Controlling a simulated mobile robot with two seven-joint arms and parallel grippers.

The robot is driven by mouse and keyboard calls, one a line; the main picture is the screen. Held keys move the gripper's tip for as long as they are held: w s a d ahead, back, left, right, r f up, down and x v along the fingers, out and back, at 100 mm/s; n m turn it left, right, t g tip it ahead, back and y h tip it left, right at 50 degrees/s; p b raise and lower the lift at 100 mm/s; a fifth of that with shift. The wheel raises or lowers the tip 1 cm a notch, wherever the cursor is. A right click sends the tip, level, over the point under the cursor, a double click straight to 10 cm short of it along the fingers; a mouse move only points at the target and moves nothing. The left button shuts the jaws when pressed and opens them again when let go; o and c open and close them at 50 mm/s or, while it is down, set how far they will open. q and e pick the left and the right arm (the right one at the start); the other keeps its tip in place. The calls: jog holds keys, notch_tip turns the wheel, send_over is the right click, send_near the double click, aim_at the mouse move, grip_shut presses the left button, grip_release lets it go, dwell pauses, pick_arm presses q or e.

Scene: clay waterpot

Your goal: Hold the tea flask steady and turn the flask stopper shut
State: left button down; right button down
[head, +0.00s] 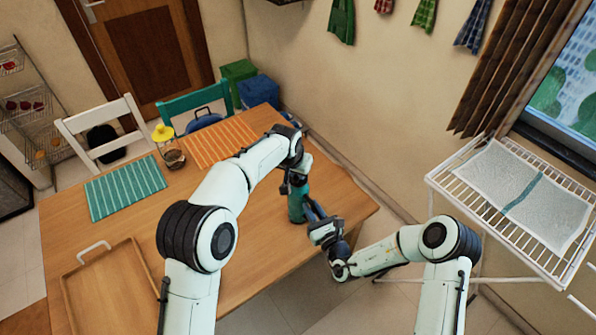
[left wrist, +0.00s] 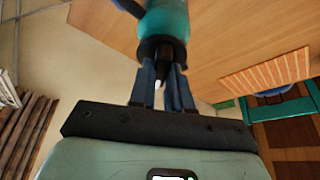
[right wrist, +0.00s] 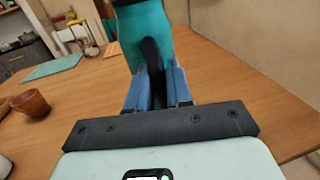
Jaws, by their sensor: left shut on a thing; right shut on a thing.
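The teal tea flask (head: 296,207) stands upright near the right end of the wooden table. My right gripper (head: 313,212) reaches it from the right side; in the right wrist view its blue fingers are shut on the dark handle strip of the flask (right wrist: 146,22). My left gripper (head: 295,181) comes down from above. In the left wrist view its fingers are shut on the black flask stopper (left wrist: 164,72) at the flask's top. The fingers partly hide the stopper, and I cannot tell how tightly it sits.
The table holds a wooden tray (head: 105,285), a green striped mat (head: 125,188), an orange striped mat (head: 220,143) and a yellow-topped jar (head: 172,155). A clay pot (right wrist: 30,103) shows in the right wrist view. A white drying rack (head: 435,183) stands at the right.

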pick_arm(q)
jog(key=m+h, duration=0.1)
jog(key=m, duration=0.2)
jog(key=m+g+h, duration=0.1)
jog(key=m, duration=0.2)
jog(key=shift+w+a+g, duration=0.1)
jog(key=shift+a+g, duration=0.05)
jog(key=shift+g, duration=0.15)
jog(key=shift+m, duration=0.4)
jog(key=c, duration=1.1)
grip_release()
jog(key=shift+o, duration=0.2)
jog(key=v, duration=1.2)
